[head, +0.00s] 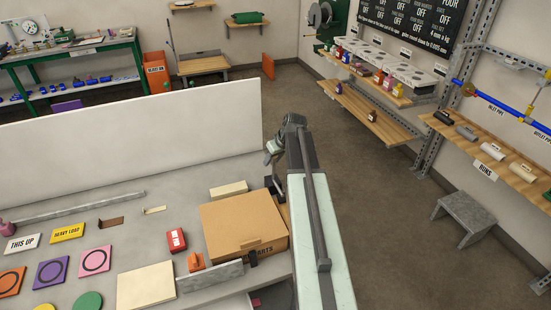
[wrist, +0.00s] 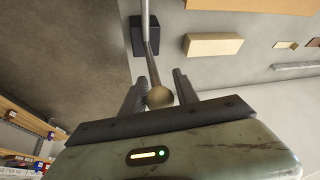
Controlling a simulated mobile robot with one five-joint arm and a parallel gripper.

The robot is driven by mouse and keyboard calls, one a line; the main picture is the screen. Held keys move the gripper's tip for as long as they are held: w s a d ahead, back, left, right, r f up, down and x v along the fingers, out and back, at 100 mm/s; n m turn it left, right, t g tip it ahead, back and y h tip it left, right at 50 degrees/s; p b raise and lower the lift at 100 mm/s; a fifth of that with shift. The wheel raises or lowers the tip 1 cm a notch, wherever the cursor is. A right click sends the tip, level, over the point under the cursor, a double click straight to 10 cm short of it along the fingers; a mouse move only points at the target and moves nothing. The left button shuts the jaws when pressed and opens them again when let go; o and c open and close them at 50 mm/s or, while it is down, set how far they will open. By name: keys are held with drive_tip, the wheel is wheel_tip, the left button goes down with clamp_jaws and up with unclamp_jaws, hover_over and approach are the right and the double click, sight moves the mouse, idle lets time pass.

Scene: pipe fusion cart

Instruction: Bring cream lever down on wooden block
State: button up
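The cream lever shows in the wrist view as a thin grey rod with a tan ball knob (wrist: 160,97) at its end. The rod rises from a dark base (wrist: 145,36). My gripper (wrist: 158,88) is open, with one finger on each side of the knob. I cannot tell whether either finger touches it. In the head view my gripper (head: 272,152) hangs at the bench's right edge, behind the cardboard box, and the lever is small and partly hidden there. A pale wooden block (head: 228,189) lies left of the lever; it also shows in the wrist view (wrist: 213,45).
A cardboard box (head: 243,222) stands close in front of the lever and block. A white panel (head: 140,122) runs along the bench's back. A red block (head: 176,240), signs and coloured plates lie further left. Open floor (head: 375,215) is to the right.

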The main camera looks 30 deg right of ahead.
drive_tip(key=shift+o, duration=0.8)
drive_tip(key=shift+s+r, duration=0.1)
drive_tip(key=p+v, duration=0.7)
drive_tip(key=shift+r, duration=0.3)
drive_tip(key=shift+s, duration=0.1)
drive_tip(key=shift+f, duration=0.1)
